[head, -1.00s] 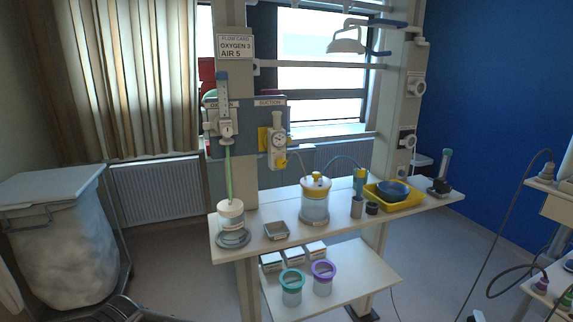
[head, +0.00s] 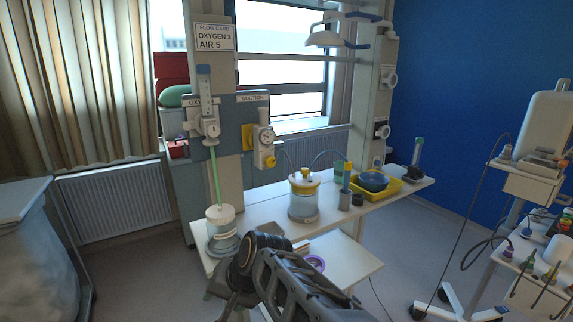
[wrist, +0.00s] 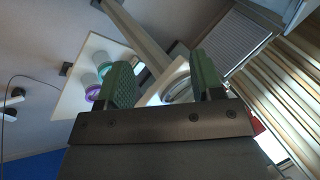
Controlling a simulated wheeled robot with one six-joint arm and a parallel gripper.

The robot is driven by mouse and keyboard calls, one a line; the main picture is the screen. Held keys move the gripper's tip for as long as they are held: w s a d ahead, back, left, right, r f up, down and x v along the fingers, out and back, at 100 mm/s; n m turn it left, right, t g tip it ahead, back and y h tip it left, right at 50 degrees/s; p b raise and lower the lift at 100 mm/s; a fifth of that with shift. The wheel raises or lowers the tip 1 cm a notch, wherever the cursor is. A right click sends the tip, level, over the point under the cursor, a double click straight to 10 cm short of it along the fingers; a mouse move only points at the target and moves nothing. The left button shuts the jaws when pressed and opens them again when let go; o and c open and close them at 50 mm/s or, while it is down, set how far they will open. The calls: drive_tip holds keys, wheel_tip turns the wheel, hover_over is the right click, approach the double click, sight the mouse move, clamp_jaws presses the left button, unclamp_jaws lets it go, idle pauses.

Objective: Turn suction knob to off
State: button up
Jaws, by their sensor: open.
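The suction unit (head: 262,146) hangs on the grey wall rail under the "SUCTION" label (head: 253,98). In the head view, my dark arm is low in front of the table, well below the suction unit, and the fingertips cannot be made out. The knob is not seen in the wrist view.
On the table (head: 335,207) stand a suction jar (head: 304,200) with tubing, a humidifier bottle (head: 221,222) under the oxygen flowmeter (head: 207,105), and a yellow tray (head: 387,188). A trolley (head: 540,175) is at right, a bag stand (head: 25,235) at left.

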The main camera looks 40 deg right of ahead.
drive_tip(key=w+d+r+m+t+y, duration=0.1)
drive_tip(key=w+d+r+m+t, duration=0.35)
drive_tip(key=m, duration=0.45)
drive_tip(key=m+t+h+b, duration=0.1)
drive_tip(key=m+t+h, duration=0.6)
drive_tip(key=m, duration=1)
approach(272, 163)
drive_tip(key=w, duration=0.2)
drive_tip(key=w+p, duration=0.1)
drive_tip(key=w, duration=0.2)
drive_tip(key=w+d+p, duration=0.1)
drive_tip(key=w, duration=0.2)
drive_tip(key=shift+w+d, duration=0.1)
drive_tip(key=shift+w, duration=0.05)
drive_tip(key=shift+w+p, duration=0.3)
drive_tip(key=shift+w, duration=0.4)
drive_tip(key=shift+d, duration=0.1)
drive_tip(key=c, duration=0.9)
drive_tip(key=shift+f, duration=0.1)
